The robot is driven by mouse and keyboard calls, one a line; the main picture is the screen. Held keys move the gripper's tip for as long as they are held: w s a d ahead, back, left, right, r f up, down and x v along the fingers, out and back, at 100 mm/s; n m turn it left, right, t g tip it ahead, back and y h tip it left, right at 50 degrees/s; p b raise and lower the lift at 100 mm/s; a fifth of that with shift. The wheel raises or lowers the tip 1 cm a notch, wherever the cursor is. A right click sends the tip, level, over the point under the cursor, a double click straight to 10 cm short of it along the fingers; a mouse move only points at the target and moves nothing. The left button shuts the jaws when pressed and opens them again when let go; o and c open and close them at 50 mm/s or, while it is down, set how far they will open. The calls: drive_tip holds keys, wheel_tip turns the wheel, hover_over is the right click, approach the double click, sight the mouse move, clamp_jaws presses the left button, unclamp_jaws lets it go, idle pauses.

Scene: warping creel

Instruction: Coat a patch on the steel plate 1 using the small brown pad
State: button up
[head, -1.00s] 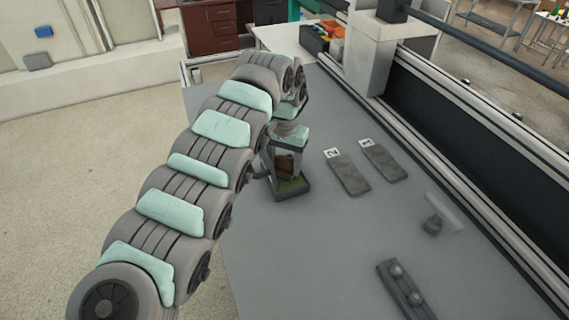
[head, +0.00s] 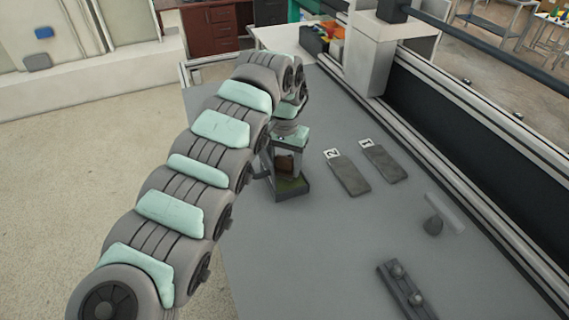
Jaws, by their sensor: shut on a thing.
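My gripper (head: 283,172) points down at the middle-left of the grey table, shut on the small brown pad (head: 285,163). I cannot tell whether the pad's lower end touches what is in the tray. Steel plate 1 (head: 386,164) lies flat to the right, a dark grey slab with a white "1" tag at its far end. A similar plate with a "2" tag (head: 350,177) lies between it and my gripper.
A grey fixture with round knobs (head: 406,290) lies near the front. A rail (head: 470,165) runs along the right edge. Table around the plates is clear.

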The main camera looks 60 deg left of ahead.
sight(284, 158)
drive_tip(key=shift+f, duration=0.1)
idle(0.6)
drive_tip(key=shift+r, duration=3.5)
